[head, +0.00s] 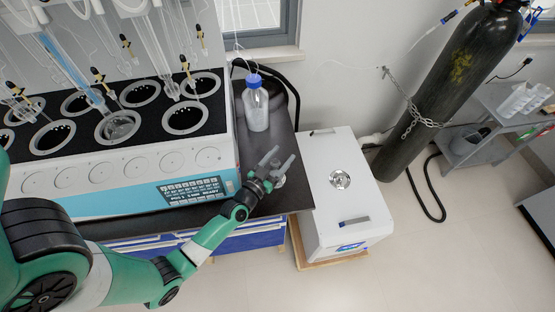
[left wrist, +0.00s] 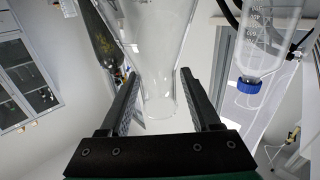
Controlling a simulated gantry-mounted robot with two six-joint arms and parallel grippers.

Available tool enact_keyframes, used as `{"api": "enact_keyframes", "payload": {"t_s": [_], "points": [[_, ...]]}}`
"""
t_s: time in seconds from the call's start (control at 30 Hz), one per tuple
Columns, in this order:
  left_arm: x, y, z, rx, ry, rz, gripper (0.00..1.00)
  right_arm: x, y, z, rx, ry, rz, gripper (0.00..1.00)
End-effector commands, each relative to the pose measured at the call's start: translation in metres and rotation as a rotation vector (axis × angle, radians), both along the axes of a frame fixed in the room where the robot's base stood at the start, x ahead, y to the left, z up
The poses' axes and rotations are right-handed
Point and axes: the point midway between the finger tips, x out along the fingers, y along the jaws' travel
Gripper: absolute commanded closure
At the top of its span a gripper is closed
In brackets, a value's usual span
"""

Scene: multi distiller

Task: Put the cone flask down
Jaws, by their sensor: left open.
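The clear glass cone flask (left wrist: 162,55) shows in the left wrist view, with its wide body at the top of the picture and its narrow neck pointing down. My left gripper (left wrist: 160,78) is open, with one finger on each side of the neck and a visible gap on both sides. In the head view my left gripper (head: 279,161) is over the right end of the dark bench (head: 262,203). The flask is hard to make out there, as it is transparent and partly hidden by the gripper. My right gripper is not in view.
A bottle with a blue cap (head: 256,108) stands behind my left gripper; it also shows in the left wrist view (left wrist: 262,45). The distiller (head: 130,175) is on the left. A white box (head: 335,190) stands right of the bench, near a gas cylinder (head: 440,95).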

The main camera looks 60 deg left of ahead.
Motion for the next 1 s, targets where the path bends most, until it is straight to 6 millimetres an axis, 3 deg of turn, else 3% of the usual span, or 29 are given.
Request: {"api": "enact_keyframes", "payload": {"t_s": [0.17, 0.4, 0.6, 1.0], "points": [[-0.017, -0.01, 0.002, -0.003, 0.003, -0.001, 0.36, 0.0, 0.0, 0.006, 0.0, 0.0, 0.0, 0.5], [-0.069, -0.04, 0.002, -0.002, 0.005, -0.002, 0.36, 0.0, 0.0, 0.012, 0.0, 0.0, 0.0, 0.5], [-0.098, -0.057, 0.003, -0.001, 0.002, -0.002, 0.36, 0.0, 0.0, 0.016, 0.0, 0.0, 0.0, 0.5], [-0.104, -0.06, 0.002, 0.0, -0.001, 0.0, 0.36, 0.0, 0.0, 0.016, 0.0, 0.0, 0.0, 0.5]]}}
